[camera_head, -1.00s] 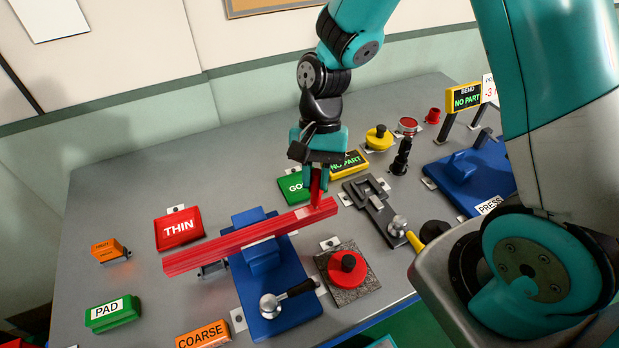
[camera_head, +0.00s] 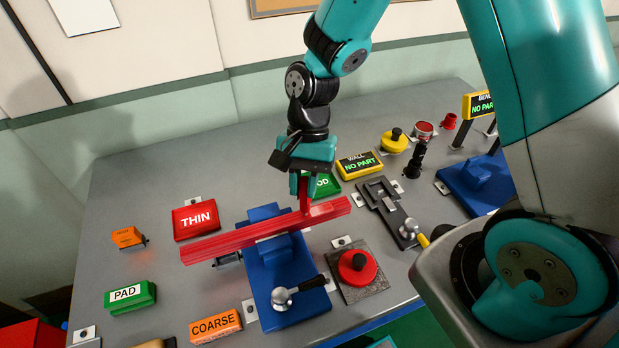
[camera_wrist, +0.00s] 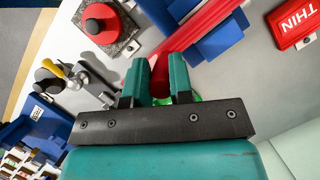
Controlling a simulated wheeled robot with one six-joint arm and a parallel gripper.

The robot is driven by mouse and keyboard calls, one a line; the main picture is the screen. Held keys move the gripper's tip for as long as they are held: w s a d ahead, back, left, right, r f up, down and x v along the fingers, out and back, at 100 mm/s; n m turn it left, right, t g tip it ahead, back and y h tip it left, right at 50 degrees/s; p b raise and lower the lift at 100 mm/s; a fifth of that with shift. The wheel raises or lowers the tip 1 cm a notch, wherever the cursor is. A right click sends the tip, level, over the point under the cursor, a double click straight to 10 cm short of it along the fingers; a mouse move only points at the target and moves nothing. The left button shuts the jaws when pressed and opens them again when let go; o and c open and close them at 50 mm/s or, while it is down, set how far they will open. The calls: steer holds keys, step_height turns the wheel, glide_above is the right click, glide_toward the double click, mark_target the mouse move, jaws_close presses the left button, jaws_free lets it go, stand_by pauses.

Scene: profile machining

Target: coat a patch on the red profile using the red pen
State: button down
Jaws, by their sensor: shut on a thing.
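The red profile (camera_head: 235,241) is a long bar lying across the blue clamp fixture (camera_head: 278,278), reaching out on both sides. My gripper (camera_head: 304,178) is above the right part of the profile. It is shut on the red pen (camera_head: 304,196), which points down with its lower end at the top of the profile; I cannot tell whether it touches. In the wrist view the red pen (camera_wrist: 163,64) sits between the two teal fingers, beside the red profile (camera_wrist: 205,32). Any coating is too hard to tell from the red bar.
A THIN block (camera_head: 196,220), a PAD block (camera_head: 130,296) and a COARSE block (camera_head: 215,326) stand around the left side. A red knob (camera_head: 358,266) on a grey plate is right of the fixture. A black toggle fixture (camera_head: 391,215) stands farther right.

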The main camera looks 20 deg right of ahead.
step_height(320, 180, up, 2)
steer(key=shift+w+r+p, duration=0.1)
steer(key=shift+r+p, duration=0.1)
steer(key=shift+p, duration=0.2)
steer(key=shift+d+r+p, duration=0.15)
steer(key=shift+r+p, duration=0.2)
step_height(320, 180, up, 5)
steer(key=p, duration=0.5)
